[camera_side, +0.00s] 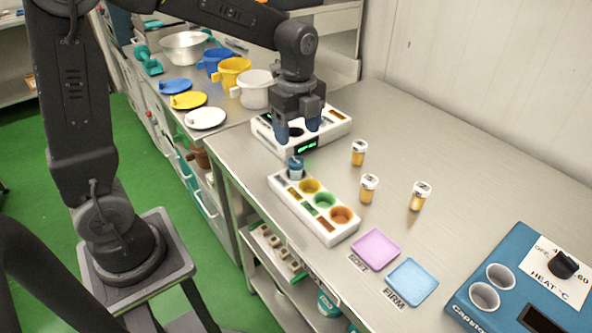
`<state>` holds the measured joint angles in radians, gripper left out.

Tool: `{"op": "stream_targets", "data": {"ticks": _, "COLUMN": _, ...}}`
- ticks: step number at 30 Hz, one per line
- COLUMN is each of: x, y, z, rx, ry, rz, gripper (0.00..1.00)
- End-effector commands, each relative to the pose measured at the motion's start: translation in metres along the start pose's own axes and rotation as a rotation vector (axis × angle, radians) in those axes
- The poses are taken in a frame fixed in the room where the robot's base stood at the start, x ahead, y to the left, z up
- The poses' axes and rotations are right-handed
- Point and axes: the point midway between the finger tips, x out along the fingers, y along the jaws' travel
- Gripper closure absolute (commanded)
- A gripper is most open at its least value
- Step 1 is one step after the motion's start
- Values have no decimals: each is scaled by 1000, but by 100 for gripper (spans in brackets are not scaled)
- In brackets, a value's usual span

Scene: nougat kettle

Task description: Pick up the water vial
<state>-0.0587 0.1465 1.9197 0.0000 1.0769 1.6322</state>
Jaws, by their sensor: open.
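A small blue vial (295,168), likely the water vial, stands upright at the far left end of a white rack (330,238). I cannot read any label on it. My gripper (299,132) points down with its two blue-tipped fingers apart and nothing seen between them. In the picture it is just above the vial and apart from it, in front of a white device with a green display (306,144). The fingers and wrist hide part of that device.
The rack also has yellow, green and orange round wells. Amber vials (359,153) with white caps stand to the right. A pink tray (374,249), a blue tray (411,282) and a blue heater (530,290) are nearer. Coloured pots (235,73) stand behind left.

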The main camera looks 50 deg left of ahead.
Motion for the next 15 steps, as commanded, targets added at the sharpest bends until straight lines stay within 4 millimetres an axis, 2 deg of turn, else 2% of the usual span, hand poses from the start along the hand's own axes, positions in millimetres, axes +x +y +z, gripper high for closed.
{"op": "stream_targets", "data": {"ticks": 1, "x": 11, "y": 1, "z": 0, "rx": -1, "ry": 0, "rz": 5, "gripper": 33}}
{"op": "stream_targets", "data": {"ticks": 6, "x": 37, "y": 0, "z": 0, "rx": -2, "ry": 0, "rz": 2, "gripper": 33}}
{"op": "stream_targets", "data": {"ticks": 15, "x": 62, "y": -1, "z": 4, "rx": -4, "ry": 0, "rz": 3, "gripper": 33}}
